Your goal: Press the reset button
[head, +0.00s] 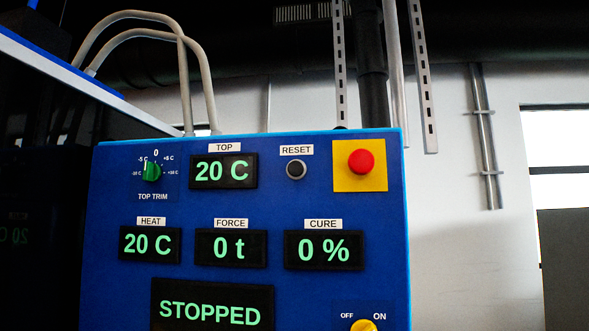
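The reset button (296,169) is a small round black button with a pale ring. It sits on the upper part of the blue control panel (115,290), under a white RESET label (297,150). It lies between the TOP display (223,171) and the red emergency button (361,161) on its yellow plate. The STOPPED display (212,305) is lit green low on the panel. Neither of my grippers shows in the head view.
A green trim knob (152,172) is at the panel's upper left. HEAT, FORCE and CURE displays (323,250) read 20 C, 0 t and 0 %. A yellow OFF/ON knob (363,326) is at the bottom edge. Nothing stands before the panel.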

